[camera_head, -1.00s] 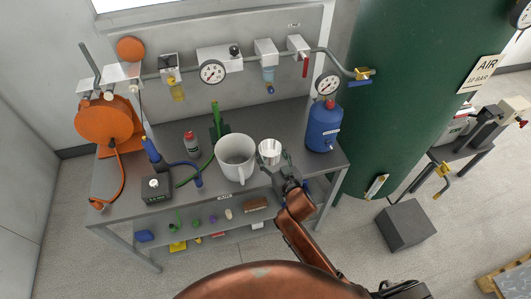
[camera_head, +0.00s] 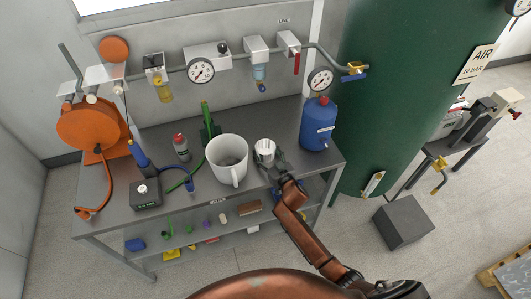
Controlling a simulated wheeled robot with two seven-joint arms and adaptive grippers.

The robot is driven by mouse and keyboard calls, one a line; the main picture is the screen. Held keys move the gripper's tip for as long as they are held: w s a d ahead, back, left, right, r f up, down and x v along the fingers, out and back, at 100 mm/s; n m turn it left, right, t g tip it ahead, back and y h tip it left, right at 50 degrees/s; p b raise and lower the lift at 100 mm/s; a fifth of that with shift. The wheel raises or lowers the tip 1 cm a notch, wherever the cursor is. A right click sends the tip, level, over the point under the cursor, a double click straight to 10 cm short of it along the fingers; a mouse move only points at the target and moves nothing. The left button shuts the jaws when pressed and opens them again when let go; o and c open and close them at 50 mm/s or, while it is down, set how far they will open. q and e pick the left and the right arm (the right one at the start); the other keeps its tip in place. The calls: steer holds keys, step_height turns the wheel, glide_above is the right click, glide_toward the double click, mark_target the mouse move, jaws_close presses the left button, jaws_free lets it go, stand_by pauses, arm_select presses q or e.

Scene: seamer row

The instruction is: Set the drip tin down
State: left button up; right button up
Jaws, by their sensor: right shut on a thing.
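The drip tin is a small silvery cup (camera_head: 265,149), upright at the right part of the grey bench top (camera_head: 245,190). My right gripper (camera_head: 273,164) is shut on the tin from its near right side. The fingers hide part of the tin's lower side, and I cannot tell whether its base touches the bench. My left gripper is not in view.
A white mug-like pail (camera_head: 227,160) stands just left of the tin. A blue bottle (camera_head: 318,124) stands to the right. Gauges and pipework (camera_head: 200,70) run along the back panel. Some bench surface is bare behind the tin.

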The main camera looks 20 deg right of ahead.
steer(key=shift+r, duration=0.15)
steer(key=shift+f, duration=0.25)
steer(key=o, duration=1.4)
steer(key=shift+c, duration=0.2)
steer(key=shift+r, duration=0.2)
